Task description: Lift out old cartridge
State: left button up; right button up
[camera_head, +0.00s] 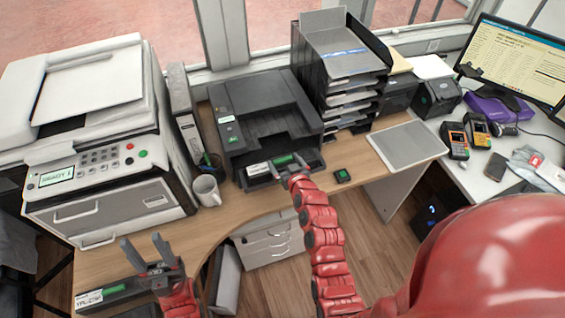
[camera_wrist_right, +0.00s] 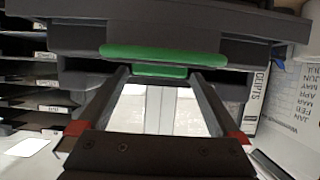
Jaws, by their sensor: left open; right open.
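The old cartridge (camera_head: 258,169), dark with a white label and a green grip, sits in the open front of the black printer (camera_head: 262,100). My right gripper (camera_head: 290,169) is open at the cartridge's green grip. In the right wrist view the green grip (camera_wrist_right: 165,54) lies just beyond the open fingertips (camera_wrist_right: 160,75), with nothing clearly held between them. My left gripper (camera_head: 148,248) is open and empty above the front left of the desk. Near it lies another dark cartridge (camera_head: 92,299) with a white label and green grip, partly hidden by my left gripper.
A white multifunction printer (camera_head: 105,150) stands at the left, with a white mug (camera_head: 206,190) and pen cup beside it. A black paper tray stack (camera_head: 345,60) stands behind right. A small dark item with green (camera_head: 342,175) and a grey pad (camera_head: 407,144) lie to the right.

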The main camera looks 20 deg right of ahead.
jog(key=shift+w+f, duration=0.15)
jog(key=shift+w, duration=0.3)
jog(key=c, duration=1.4)
grip_shut()
